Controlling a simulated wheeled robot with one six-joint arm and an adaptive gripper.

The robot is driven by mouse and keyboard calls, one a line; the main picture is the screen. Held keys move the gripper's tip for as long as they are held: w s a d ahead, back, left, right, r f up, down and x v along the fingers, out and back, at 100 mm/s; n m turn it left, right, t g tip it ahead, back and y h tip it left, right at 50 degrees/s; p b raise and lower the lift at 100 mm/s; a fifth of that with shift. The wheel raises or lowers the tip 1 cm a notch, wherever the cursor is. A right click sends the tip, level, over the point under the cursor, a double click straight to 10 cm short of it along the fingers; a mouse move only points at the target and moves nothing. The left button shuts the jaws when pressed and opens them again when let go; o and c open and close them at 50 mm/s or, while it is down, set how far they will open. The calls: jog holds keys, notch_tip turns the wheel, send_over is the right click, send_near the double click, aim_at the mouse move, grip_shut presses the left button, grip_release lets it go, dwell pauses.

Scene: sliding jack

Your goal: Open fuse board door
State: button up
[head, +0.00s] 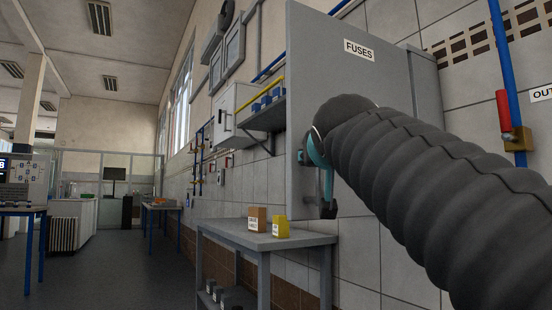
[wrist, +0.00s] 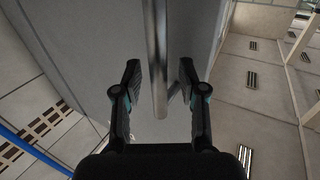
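The grey fuse board door (head: 345,85) carries a FUSES label (head: 359,50) and fills the right middle of the head view. Its grey face also shows in the wrist view (wrist: 95,50). A round metal handle bar (wrist: 158,60) runs down the wrist view, between the two fingers of my gripper (wrist: 159,68). The fingers are spread, with a gap on each side of the bar. In the head view my gripper (head: 327,200) is at the door's lower left part, and my arm hides the handle. I cannot tell whether the door is ajar.
A grey table (head: 265,238) with a brown box (head: 257,218) and a yellow box (head: 281,226) stands below and left of the door. A wall shelf (head: 262,115) with blue items is behind it. A blue pipe with a red handle (head: 503,110) is at right. Floor at left is open.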

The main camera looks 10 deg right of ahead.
jog(key=s+a, duration=0.2)
jog(key=s, duration=0.9)
jog(key=shift+s+a, duration=0.2)
jog(key=shift+s, duration=0.15)
dwell(0.3)
